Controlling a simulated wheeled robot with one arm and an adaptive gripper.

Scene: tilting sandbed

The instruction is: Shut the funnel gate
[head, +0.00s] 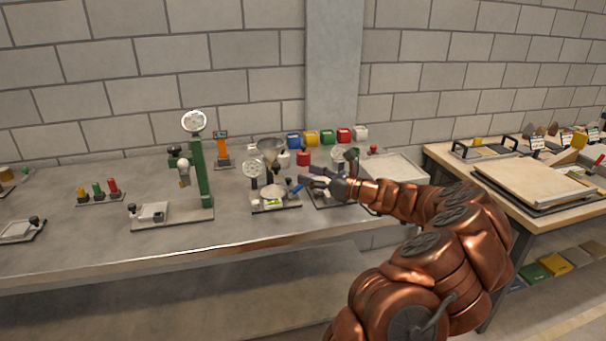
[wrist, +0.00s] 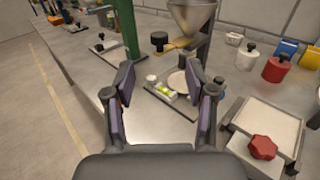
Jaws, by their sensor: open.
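The metal funnel (wrist: 192,14) stands on a dark post at the top of the wrist view; it also shows in the head view (head: 269,146). Under its spout is the gate, a flat brass-coloured slide (wrist: 181,44) with a black knob (wrist: 159,41) sticking out to the left. I cannot tell whether the slide covers the outlet. A pale dish (wrist: 178,82) sits on the base below. My gripper (wrist: 168,88) is open and empty, its fingers apart, short of the funnel stand and lower in the picture than the knob. In the head view my gripper (head: 313,178) is right of the funnel stand.
A light tray (wrist: 268,125) with a red knob (wrist: 263,147) lies close to the right of my gripper. A red jar (wrist: 278,68) and a white jar (wrist: 247,57) stand beyond. A green post (head: 199,170) with a dial stands left of the funnel.

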